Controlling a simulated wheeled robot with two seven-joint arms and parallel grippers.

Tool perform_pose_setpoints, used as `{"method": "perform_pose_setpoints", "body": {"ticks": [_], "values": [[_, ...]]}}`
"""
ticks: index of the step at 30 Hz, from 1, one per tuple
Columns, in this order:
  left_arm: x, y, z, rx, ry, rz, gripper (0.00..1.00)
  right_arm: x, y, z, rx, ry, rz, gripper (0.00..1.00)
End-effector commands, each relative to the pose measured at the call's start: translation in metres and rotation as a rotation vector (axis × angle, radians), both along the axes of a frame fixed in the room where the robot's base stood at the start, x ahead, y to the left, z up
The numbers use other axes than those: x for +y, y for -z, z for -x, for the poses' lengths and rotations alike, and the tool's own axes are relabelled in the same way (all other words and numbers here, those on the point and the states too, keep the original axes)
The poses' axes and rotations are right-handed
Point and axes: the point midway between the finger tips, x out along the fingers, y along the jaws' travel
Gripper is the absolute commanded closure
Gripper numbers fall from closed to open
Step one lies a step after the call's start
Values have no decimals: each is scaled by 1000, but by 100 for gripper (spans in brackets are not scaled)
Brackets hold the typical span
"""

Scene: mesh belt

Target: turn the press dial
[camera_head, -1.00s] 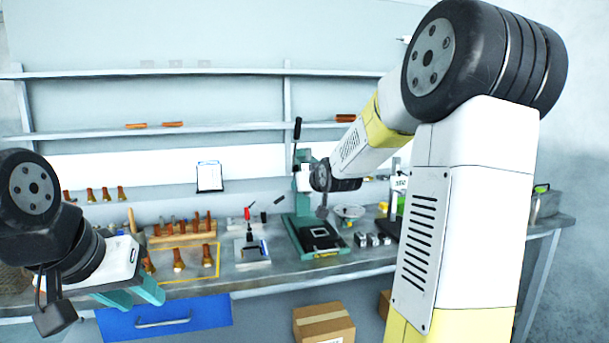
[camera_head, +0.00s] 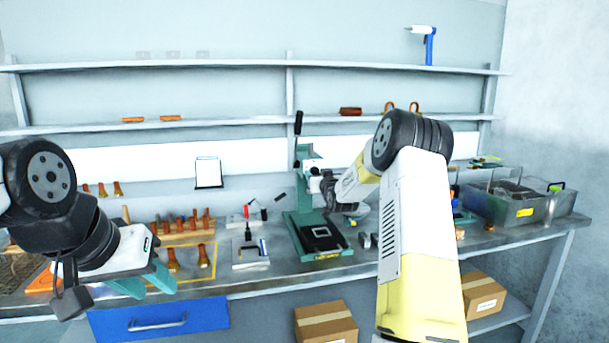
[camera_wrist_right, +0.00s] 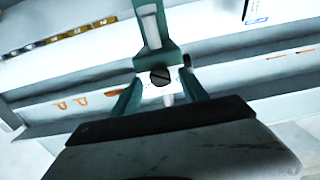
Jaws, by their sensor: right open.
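The green press (camera_head: 305,225) stands on the bench, with a black lever handle (camera_head: 298,123) rising at its top. In the right wrist view, a dark round slotted part (camera_wrist_right: 160,76), which looks like the press dial, sits on the green press head. My right gripper (camera_wrist_right: 162,92) is open, its teal fingers on either side of this part; I cannot tell whether they touch it. In the head view, the right wrist is beside the press head and hides part of it. My left gripper (camera_head: 148,282) is over the bench's front left, its two fingers apart and nothing visible between them.
A wooden rack (camera_head: 175,238) with several copper-coloured parts stands left of the press. A small fixture (camera_head: 250,255) lies between them. A grey metal bin (camera_head: 540,208) is at the right end. Shelves run behind; cardboard boxes (camera_head: 326,322) are below.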

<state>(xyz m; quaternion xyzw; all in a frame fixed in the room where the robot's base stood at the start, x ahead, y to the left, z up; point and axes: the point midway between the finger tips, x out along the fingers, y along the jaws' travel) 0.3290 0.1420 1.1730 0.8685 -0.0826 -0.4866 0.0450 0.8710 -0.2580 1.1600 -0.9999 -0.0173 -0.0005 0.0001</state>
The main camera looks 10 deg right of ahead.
Motion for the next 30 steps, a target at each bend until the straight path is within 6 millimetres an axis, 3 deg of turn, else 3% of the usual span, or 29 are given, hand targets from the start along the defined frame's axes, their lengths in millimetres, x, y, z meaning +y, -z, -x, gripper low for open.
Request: {"method": "perform_pose_setpoints", "body": {"ticks": [4, 12, 20, 30], "values": [[0, 0, 0, 0, 0, 0, 64, 0, 0, -10, 1, 0, 0, 48], [0, 0, 0, 0, 0, 0, 64, 0, 0, -11, 1, 0, 0, 48], [0, 0, 0, 0, 0, 0, 64, 0, 0, -10, 1, 0, 0, 99], [0, 0, 0, 0, 0, 0, 64, 0, 0, -10, 2, 0, -36, 100]]}}
